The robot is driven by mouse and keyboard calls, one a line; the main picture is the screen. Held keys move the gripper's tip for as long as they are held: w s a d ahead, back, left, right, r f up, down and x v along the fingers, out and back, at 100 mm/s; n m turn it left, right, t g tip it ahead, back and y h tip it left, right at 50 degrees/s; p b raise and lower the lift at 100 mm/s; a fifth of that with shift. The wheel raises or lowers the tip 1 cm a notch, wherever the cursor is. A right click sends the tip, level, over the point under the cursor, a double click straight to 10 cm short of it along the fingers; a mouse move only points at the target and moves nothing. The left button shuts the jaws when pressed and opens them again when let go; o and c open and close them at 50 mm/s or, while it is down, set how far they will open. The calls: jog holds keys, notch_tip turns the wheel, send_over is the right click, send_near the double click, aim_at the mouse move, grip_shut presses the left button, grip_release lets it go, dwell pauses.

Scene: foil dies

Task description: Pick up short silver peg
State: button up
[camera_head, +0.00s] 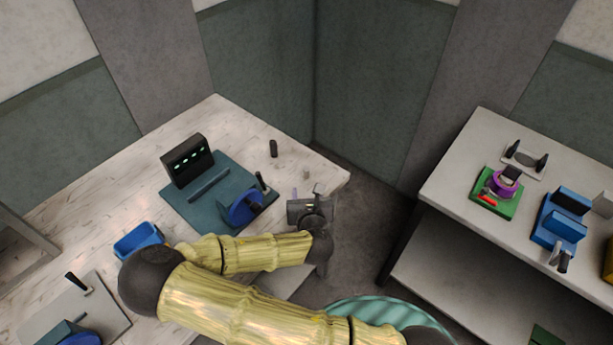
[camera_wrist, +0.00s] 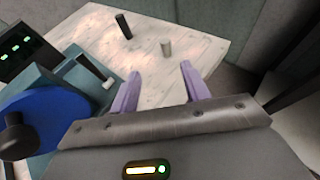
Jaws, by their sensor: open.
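The short silver peg (camera_head: 306,174) stands upright on the pale wooden table near its right corner. It also shows in the wrist view (camera_wrist: 166,47), beyond the fingertips and roughly in line with the gap between them. My gripper (camera_head: 306,190) is open and empty. Its two purple fingers (camera_wrist: 159,72) are spread apart and do not touch the peg. In the wrist view bare table shows between the fingertips and the peg.
A taller dark peg (camera_wrist: 123,26) stands left of the silver peg. A teal machine with a blue wheel (camera_head: 243,208) and a dark panel with green lights (camera_head: 187,161) are to the left. A blue bin (camera_head: 138,240) is nearer. Another table (camera_head: 447,181) with fixtures stands right, across a gap.

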aim_at(306, 167)
jog(key=shift+w+a+f+b, duration=0.15)
jog(key=shift+w+f+b, duration=0.3)
jog(key=shift+b, duration=2.05)
jog(key=b, duration=0.4)
jog(key=shift+w+d+f, duration=0.15)
jog(key=shift+w+d, duration=0.15)
jog(key=p+x, duration=0.1)
jog(key=x, duration=0.8)
jog(key=shift+w, duration=0.3)
jog(key=shift+w, duration=0.1)
jog(key=p+x, duration=0.1)
jog(key=x, duration=0.4)
jog(key=shift+d+f, duration=0.1)
jog(key=shift+d, duration=0.05)
jog(key=shift+c, duration=0.5)
grip_shut()
